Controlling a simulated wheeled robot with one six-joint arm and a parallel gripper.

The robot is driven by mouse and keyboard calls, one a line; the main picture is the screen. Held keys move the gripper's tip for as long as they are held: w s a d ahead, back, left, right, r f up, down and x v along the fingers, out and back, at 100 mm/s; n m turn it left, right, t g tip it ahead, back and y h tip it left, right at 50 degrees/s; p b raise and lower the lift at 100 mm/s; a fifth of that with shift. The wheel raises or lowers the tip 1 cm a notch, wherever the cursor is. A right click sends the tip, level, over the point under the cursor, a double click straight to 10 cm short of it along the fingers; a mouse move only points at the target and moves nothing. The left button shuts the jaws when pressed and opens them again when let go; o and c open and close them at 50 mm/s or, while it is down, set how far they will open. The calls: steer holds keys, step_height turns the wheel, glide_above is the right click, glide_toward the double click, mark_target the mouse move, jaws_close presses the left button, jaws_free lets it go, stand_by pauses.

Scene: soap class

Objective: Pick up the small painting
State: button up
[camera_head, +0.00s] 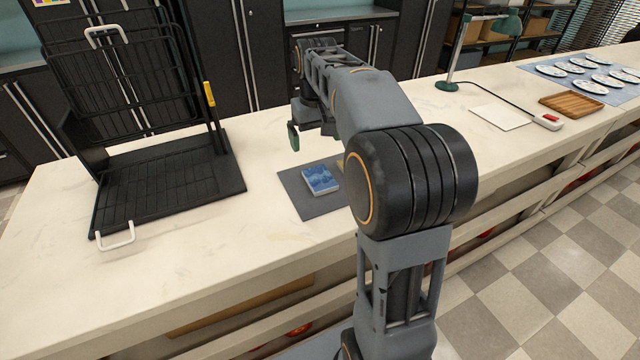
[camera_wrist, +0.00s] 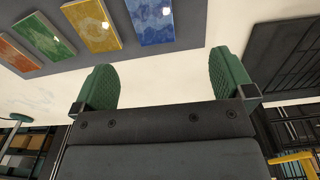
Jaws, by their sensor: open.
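Several small flat painted pieces lie in a row on a dark grey mat (camera_head: 320,208). In the wrist view they are a blue one (camera_wrist: 153,20), a yellow-orange one (camera_wrist: 92,24), a green one (camera_wrist: 44,36) and an orange-red one (camera_wrist: 14,55). I cannot tell which is meant by the small painting. In the head view the blue piece (camera_head: 320,179) shows fully; my arm hides most of the others. My gripper (camera_wrist: 164,78), with green fingertips, is open and empty above the counter. It is apart from the pieces, beyond the mat in the head view.
A black wire rack (camera_head: 150,120) with white handles stands on the counter at the left. A green desk lamp (camera_head: 455,60), a white sheet (camera_head: 499,116), a wooden tray (camera_head: 570,104) and plates on a blue mat are at the right. The counter around the grey mat is clear.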

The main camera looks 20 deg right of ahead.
steer(key=w+d+f, duration=0.1)
steer(key=w, duration=0.1)
steer(key=b, duration=0.2)
glide_above(320, 177)
step_height(320, 177, down, 7)
steer(key=shift+a+r, duration=0.1)
steer(key=shift+r, duration=0.1)
steer(key=shift+f, duration=3.25)
steer(key=shift+c, duration=0.2)
steer(key=c, duration=0.9)
